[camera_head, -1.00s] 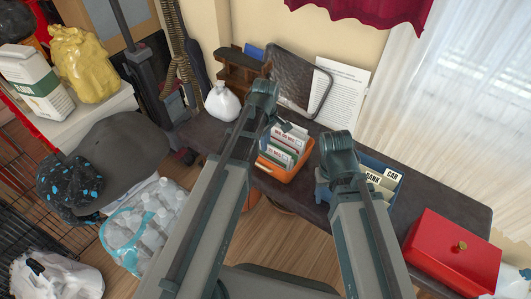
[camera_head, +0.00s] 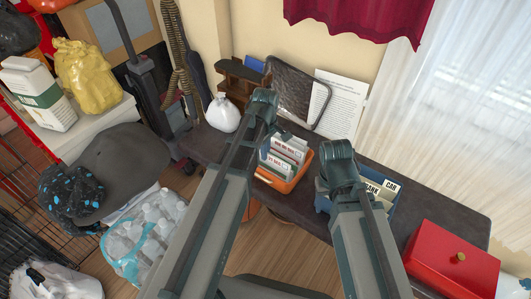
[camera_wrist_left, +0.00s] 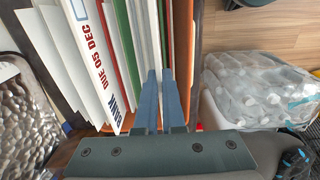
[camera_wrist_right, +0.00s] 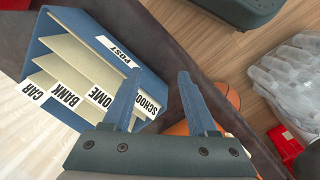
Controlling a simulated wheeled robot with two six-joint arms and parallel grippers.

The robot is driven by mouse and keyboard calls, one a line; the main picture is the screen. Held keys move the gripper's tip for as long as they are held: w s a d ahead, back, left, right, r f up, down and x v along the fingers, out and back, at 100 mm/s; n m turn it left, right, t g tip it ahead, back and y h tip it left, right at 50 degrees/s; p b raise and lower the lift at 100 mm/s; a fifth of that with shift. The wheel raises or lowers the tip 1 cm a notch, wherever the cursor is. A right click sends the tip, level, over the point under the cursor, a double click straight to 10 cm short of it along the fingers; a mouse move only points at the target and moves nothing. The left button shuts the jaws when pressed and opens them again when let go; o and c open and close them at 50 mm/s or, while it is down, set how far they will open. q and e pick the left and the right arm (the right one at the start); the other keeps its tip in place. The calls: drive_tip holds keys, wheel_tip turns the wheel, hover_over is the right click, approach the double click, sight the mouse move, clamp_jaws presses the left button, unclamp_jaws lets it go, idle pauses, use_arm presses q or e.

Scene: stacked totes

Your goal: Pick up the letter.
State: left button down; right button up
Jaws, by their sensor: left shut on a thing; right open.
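Several upright white letters (camera_head: 281,160) with red print and coloured edges stand in an orange bin (camera_head: 286,184) on the dark table. In the left wrist view, one white letter (camera_wrist_left: 92,55) reads "BANK" and "DUE 05 DEC", just left of the fingers. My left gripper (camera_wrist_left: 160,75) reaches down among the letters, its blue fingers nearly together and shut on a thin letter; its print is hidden. My right gripper (camera_wrist_right: 157,78) is open and empty near a blue file box (camera_wrist_right: 132,42) with tabs reading CAR, BANK, HOME, SCHOOL, and POST on its front.
A red box (camera_head: 450,262) stands on the right of the table. Wrapped bottles (camera_head: 145,235) lie on the floor at left.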

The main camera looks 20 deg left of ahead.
use_arm(q)
wheel_tip(320, 180, up, 9)
drive_tip(key=p, duration=0.8)
drive_tip(key=shift+f, duration=0.15)
use_arm(e)
wheel_tip(320, 180, up, 9)
drive_tip(key=shift+f, duration=0.15)
drive_tip(key=shift+c, duration=0.6)
